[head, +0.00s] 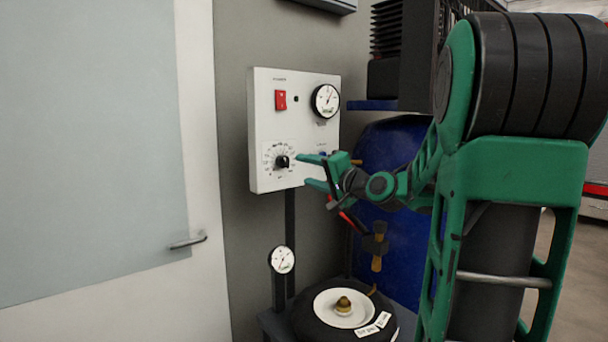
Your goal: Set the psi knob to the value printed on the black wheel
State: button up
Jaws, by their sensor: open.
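The psi knob (282,161) is a small black knob with a printed dial around it, low on the left of a white control panel (293,100). I cannot read its setting. My gripper (308,170) is open just right of the knob, its green fingers apart and pointing left toward the panel. I see nothing between the fingers. The black wheel (308,316) lies flat at the bottom, with a white hub (328,302) and a brass piece on it. White labels (374,325) with dark print sit on the wheel's front right; the print is too small to read.
The panel also has a red switch (280,100) and a round gauge (326,101). A second gauge (282,260) stands on a post below. A blue tank (385,150) is behind my arm. A white door with a handle (188,241) fills the left.

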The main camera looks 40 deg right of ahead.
aim_at(286, 163)
jog(key=w+n, duration=1)
jog(key=n, duration=0.1)
jog(key=shift+w+r+n, duration=0.15)
jog(key=shift+w+n, duration=0.15)
jog(key=shift+w, duration=0.05)
dwell(0.5)
jog(key=c, duration=1.1)
jog(key=shift+o, duration=0.3)
jog(key=shift+a, duration=0.1)
